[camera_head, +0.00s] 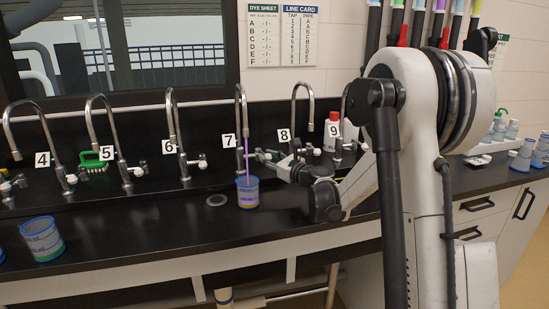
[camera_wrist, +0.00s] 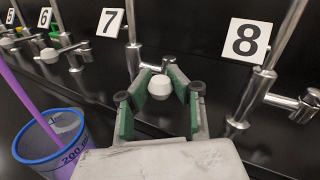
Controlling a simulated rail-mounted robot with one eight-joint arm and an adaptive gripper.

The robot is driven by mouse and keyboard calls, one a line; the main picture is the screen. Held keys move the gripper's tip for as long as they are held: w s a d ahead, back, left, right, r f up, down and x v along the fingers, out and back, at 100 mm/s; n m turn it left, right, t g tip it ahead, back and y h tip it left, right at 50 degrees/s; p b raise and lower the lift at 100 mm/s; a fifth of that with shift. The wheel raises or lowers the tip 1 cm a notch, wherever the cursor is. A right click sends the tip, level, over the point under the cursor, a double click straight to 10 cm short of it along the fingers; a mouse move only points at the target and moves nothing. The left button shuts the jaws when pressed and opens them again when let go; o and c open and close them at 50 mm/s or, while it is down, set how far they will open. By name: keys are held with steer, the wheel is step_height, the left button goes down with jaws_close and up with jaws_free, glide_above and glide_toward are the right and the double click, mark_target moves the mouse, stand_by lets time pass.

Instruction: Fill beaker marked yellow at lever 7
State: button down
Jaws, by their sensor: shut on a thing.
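A clear beaker (camera_head: 247,194) with a blue rim stands upright on the counter under tap 7 (camera_head: 241,110). A purple stream (camera_head: 247,160) runs from the spout into it, and purple liquid shows inside. The beaker also shows at the left of the wrist view (camera_wrist: 52,140), with a "200 ml" print and the purple stream (camera_wrist: 22,90) entering it. Its lower coloured band is small and hard to read. My gripper (camera_wrist: 160,92) has its green-padded fingers on either side of the white knob of lever 7 (camera_wrist: 160,87) and is shut on it. In the head view my gripper (camera_head: 278,160) is right of the beaker.
Another blue-rimmed beaker (camera_head: 43,240) stands at the front left. A green brush (camera_head: 94,162) lies by tap 5, and a red-capped white bottle (camera_head: 332,131) stands by tap 9. A round drain (camera_head: 216,200) is left of the beaker. Several flasks (camera_head: 524,153) stand far right.

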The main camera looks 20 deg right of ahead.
steer(key=c, duration=1.5)
jaws_free()
steer(key=shift+o, duration=0.2)
steer(key=v, duration=1.2)
